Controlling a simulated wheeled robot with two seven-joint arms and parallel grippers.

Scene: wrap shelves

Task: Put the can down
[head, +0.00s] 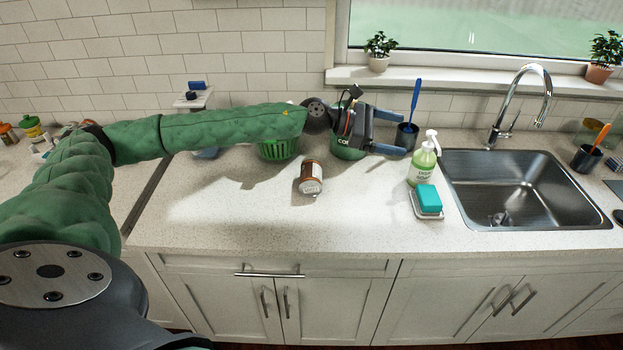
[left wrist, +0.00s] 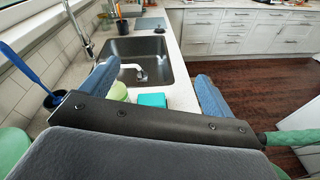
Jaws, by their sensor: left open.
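A small brown can with a pale label and a pale end (head: 311,178) rests on the counter, below and left of my left gripper in the head view. It looks tipped over, but I cannot be sure of its pose. My left gripper (head: 400,132) is open above the back of the counter, its blue fingers apart and pointing right. Nothing shows between the fingers (left wrist: 157,72) in the left wrist view, and the can is not seen there. My right gripper is not in view.
A dark cup with a blue brush (head: 407,136), a soap bottle (head: 423,163) and a teal sponge (head: 429,198) on a tray stand left of the sink (head: 525,185). The front counter (head: 230,225) is clear.

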